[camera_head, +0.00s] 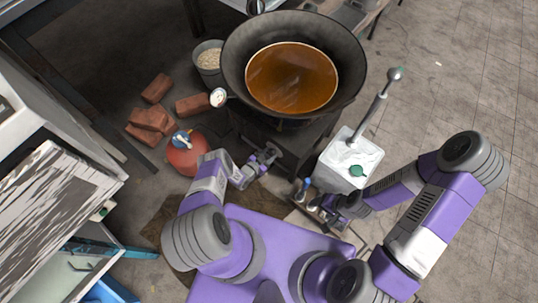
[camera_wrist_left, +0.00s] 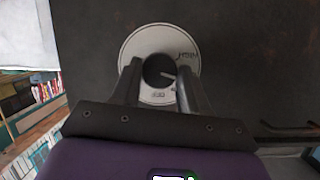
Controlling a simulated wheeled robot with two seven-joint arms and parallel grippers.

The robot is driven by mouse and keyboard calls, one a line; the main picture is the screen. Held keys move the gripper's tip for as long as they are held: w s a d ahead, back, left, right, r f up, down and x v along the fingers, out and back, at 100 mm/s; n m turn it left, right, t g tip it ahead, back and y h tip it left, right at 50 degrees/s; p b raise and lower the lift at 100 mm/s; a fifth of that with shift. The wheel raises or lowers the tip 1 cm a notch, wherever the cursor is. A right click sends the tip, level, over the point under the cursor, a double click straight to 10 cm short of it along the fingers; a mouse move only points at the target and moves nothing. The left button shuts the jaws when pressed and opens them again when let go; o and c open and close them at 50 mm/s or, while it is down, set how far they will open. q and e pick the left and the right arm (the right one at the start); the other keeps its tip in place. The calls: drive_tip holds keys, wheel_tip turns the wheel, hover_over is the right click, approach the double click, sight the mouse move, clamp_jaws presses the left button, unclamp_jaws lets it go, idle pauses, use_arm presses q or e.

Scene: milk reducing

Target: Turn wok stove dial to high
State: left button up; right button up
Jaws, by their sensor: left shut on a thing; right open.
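The wok (camera_head: 292,72) with brown liquid sits on a dark stove (camera_head: 290,148). The stove dial shows in the left wrist view as a round dark knob (camera_wrist_left: 159,70) on a pale disc with printed marks (camera_wrist_left: 148,42). In the head view the left gripper (camera_head: 268,158) is at the stove's front. My right gripper (camera_head: 330,203) is open, low beside the white container.
A white container (camera_head: 350,158) with a ladle stands right of the stove. A red gas bottle (camera_head: 186,155), bricks (camera_head: 152,120) and a bucket (camera_head: 209,62) stand to the left. Small bottles (camera_head: 303,188) are near my right gripper. The floor at the far right is clear.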

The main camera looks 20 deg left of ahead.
idle(0.4)
use_arm(q)
drive_tip(key=o, duration=1)
drive_tip(key=shift+o, duration=0.2)
drive_tip(key=shift+s, duration=0.1)
drive_tip(key=p+v, duration=0.3)
drive_tip(key=v, duration=0.4)
drive_tip(key=shift+s, duration=0.15)
drive_tip(key=shift+a+r, duration=0.1)
drive_tip(key=shift+a, duration=0.05)
